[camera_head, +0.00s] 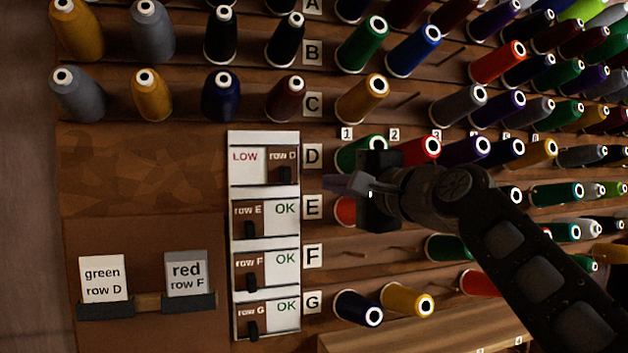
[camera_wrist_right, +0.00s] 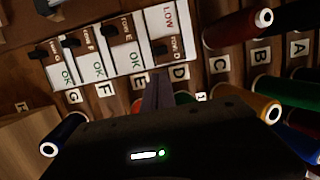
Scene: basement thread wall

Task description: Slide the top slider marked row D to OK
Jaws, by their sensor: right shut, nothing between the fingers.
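The top slider, marked row D (camera_head: 282,160), is a brown plate with a dark knob at the right end of its white slot. The word LOW (camera_head: 244,157) shows bare to its left. In the right wrist view the row D slider (camera_wrist_right: 174,47) and its knob lie just beyond my fingertips. My right gripper (camera_head: 332,183) is shut and empty, to the right of the slider and slightly lower, near the D and E labels. Its fingers (camera_wrist_right: 158,82) point toward the panel and look apart from the knob. My left gripper is not in view.
Below, the row E (camera_head: 248,212), row F (camera_head: 249,262) and row G (camera_head: 250,312) sliders sit left, with OK showing. Thread spools on pegs crowd the right, including a green spool (camera_head: 358,152) behind my gripper. Cards reading green row D (camera_head: 103,279) and red row F (camera_head: 186,274) stand lower left.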

